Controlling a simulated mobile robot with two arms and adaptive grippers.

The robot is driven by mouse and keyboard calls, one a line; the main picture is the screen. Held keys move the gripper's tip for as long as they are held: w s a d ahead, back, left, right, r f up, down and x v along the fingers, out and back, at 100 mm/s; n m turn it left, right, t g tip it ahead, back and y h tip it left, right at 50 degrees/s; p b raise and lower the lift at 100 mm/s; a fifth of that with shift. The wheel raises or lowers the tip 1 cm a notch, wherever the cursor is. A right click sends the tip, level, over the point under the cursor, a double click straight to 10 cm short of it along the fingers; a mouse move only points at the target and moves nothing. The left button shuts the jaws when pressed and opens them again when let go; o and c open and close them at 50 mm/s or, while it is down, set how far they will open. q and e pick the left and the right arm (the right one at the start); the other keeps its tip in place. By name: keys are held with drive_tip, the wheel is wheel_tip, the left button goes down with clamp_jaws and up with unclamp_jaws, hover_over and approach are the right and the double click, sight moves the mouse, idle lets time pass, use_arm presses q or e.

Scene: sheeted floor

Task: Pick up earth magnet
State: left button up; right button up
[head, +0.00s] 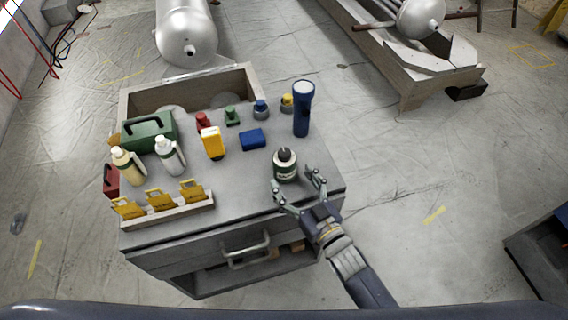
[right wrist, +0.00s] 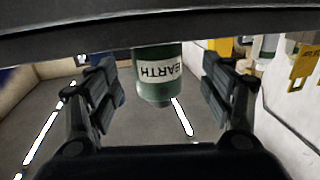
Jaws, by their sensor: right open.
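The earth magnet (head: 285,166) is a dark green cylinder with a white band and a black top. It stands upright near the right front of the grey workbench top. In the right wrist view the green body (right wrist: 156,75) shows a label reading EARTH, upside down, between the two fingers. My right gripper (head: 299,188) is open, just in front of the magnet, with its fingers pointing toward it. It also shows in the right wrist view (right wrist: 160,92), where the fingers are apart from the magnet on both sides. My left gripper is not in view.
A blue flashlight (head: 302,108) stands behind the magnet. A blue box (head: 252,139), a yellow device (head: 212,143), two bottles and a green toolbox (head: 149,133) lie farther left. A rack with yellow tags (head: 168,216) lines the front left edge. The bench (head: 240,205) is clear left of the magnet.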

sight(290, 175)
drive_tip(key=shift+w+a, duration=0.15)
drive_tip(key=shift+w, duration=0.1)
drive_tip(key=x, duration=0.4)
drive_tip(key=shift+w+f, duration=0.1)
drive_tip(key=shift+w, duration=0.1)
drive_tip(key=shift+w+a, duration=0.15)
drive_tip(key=shift+w, duration=0.2)
drive_tip(key=shift+s, duration=0.1)
drive_tip(key=shift+c, duration=0.3)
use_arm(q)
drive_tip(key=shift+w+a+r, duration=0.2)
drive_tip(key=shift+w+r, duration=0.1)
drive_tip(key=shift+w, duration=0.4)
use_arm(e)
drive_tip(key=c, duration=1.4)
